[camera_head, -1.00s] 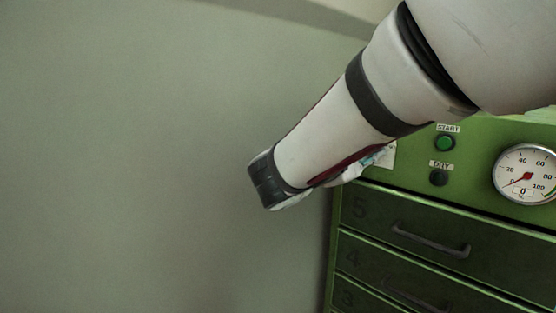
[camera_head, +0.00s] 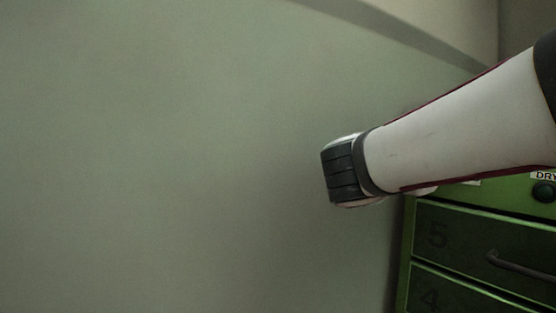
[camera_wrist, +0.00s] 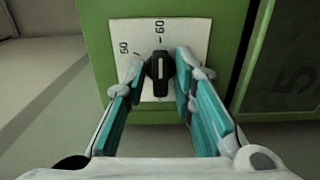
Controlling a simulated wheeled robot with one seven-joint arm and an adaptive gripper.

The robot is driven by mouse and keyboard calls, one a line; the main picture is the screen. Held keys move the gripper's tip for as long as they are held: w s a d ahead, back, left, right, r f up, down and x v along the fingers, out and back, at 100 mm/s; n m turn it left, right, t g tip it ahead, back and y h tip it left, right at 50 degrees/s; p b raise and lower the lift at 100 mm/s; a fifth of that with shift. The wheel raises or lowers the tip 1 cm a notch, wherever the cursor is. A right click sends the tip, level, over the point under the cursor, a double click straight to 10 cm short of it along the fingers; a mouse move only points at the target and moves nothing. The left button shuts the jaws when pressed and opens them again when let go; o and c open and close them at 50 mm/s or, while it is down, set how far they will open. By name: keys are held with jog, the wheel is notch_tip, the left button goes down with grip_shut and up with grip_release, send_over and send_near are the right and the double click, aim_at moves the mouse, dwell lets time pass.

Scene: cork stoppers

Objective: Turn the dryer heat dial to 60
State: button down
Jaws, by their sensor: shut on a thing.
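In the wrist view the black dial (camera_wrist: 160,77) sits on a white scale plate on the green dryer front (camera_wrist: 95,25). Its pale pointer line runs nearly straight up in the picture, towards the upper printed number (camera_wrist: 159,27). Another number (camera_wrist: 124,47) is printed to the left; both are turned sideways and I cannot read them with certainty. My gripper (camera_wrist: 162,72) is shut on the dial, with one teal-padded finger on each side. In the head view my arm hides the dial and the fingers.
The green dryer cabinet (camera_head: 408,235) has numbered drawers with a protruding handle (camera_head: 520,265). A dark button (camera_head: 543,191) under a DRY label is at the right edge. A plain wall (camera_head: 150,160) fills the left of the head view.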

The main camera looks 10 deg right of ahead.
jog(key=shift+f, duration=0.2)
jog(key=c, duration=1.6)
grip_release()
jog(key=shift+r, duration=0.1)
jog(key=shift+c, duration=0.2)
jog(key=v, duration=1.2)
